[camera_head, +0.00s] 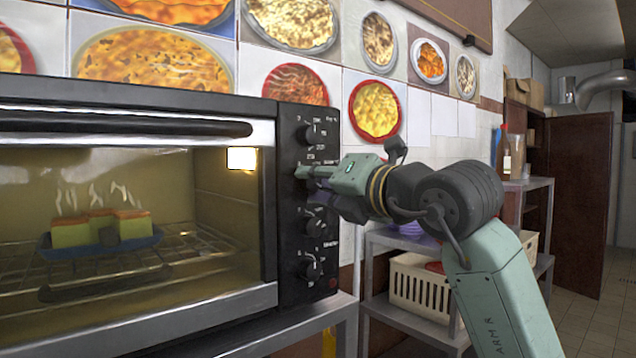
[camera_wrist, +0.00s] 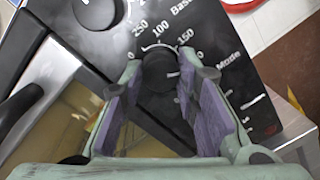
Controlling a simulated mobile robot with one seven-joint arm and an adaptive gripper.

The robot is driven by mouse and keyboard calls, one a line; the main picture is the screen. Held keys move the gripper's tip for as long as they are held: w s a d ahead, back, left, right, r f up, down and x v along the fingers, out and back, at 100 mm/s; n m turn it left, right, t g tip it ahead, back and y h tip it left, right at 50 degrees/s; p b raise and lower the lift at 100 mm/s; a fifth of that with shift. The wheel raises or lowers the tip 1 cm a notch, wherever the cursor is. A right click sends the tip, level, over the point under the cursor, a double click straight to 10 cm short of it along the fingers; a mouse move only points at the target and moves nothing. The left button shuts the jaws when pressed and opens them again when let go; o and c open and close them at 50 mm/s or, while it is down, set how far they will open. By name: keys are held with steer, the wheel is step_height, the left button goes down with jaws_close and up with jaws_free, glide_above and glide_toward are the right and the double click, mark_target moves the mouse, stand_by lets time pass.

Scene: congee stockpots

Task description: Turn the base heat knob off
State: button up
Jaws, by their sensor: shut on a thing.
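The base heat knob (camera_wrist: 158,72) is a round black knob on the oven's black control panel (camera_wrist: 235,60). In the wrist view it sits between my gripper's (camera_wrist: 160,88) two purple-padded fingers, near their tips. The fingers are shut on it. A printed number scale curves around the knob, with the word "Base" above it. A small pale mark shows at its right side; its exact setting is hard to read. In the head view my gripper (camera_head: 303,172) reaches the panel from the right, and its fingers hide the knob.
Another knob (camera_head: 311,135) is above my gripper, and two more, a middle knob (camera_head: 315,226) and a bottom knob (camera_head: 310,268), are below. The lit oven (camera_head: 140,200) holds steaming food on a blue tray (camera_head: 60,254). A shelf with a white basket (camera_head: 420,287) stands right.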

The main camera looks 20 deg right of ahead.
steer(key=shift+n+b, duration=0.3)
steer(key=n+b, duration=0.3)
steer(key=n, duration=0.1)
steer(key=shift+f+n, duration=0.15)
steer(key=shift+n, duration=0.15)
steer(key=n+b, duration=0.2)
steer(key=n, duration=0.4)
steer(key=shift+n+y, duration=0.3)
steer(key=shift+y, duration=0.1)
steer(key=n, duration=0.6)
steer(key=shift+d+n+y, duration=0.1)
steer(key=shift+n+y, duration=0.2)
steer(key=n, duration=0.6)
steer(key=shift+y, duration=0.3)
steer(key=shift+n, duration=0.5)
steer(key=o, duration=1.2)
steer(key=shift+c, duration=0.2)
